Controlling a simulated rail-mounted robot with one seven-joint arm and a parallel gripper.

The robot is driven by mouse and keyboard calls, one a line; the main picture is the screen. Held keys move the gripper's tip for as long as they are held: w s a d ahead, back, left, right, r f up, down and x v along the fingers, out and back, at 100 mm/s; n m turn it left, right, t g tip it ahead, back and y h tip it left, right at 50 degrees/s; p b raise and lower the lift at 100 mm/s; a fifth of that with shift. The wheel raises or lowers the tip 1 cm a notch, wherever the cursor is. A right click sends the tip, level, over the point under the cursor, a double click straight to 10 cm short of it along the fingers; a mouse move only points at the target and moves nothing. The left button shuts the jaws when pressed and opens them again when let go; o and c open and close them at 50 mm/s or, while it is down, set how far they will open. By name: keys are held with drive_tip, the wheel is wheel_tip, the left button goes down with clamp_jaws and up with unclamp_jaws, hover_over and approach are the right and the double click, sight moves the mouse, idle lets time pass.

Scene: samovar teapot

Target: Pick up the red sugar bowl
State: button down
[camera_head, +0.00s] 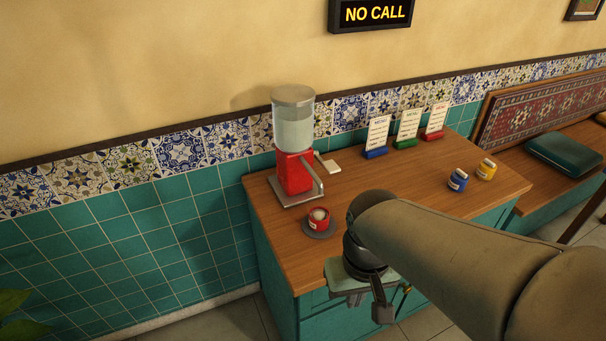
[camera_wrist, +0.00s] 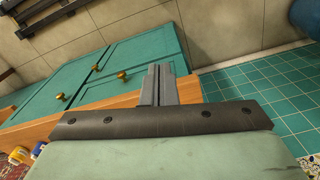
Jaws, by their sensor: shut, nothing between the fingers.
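The red sugar bowl (camera_head: 320,220), a small round pot with a pale label and a whitish top, stands upright on a dark round saucer (camera_head: 306,232) near the counter's front left edge. It does not show in the wrist view. My gripper (camera_wrist: 158,72) is shut and empty, its two fingers together in the wrist view. In the head view my gripper hangs at the counter's front edge, to the right of and nearer than the bowl, apart from it.
A red dispenser with a clear tank (camera_head: 295,140) stands behind the bowl. Three menu stands (camera_head: 407,127) line the back. A blue jar (camera_head: 458,180) and a yellow jar (camera_head: 486,170) stand at the right. The wooden counter's (camera_head: 365,172) middle is clear.

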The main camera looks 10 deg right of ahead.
idle(0.3)
drive_tip(key=c, duration=0.5)
unclamp_jaws()
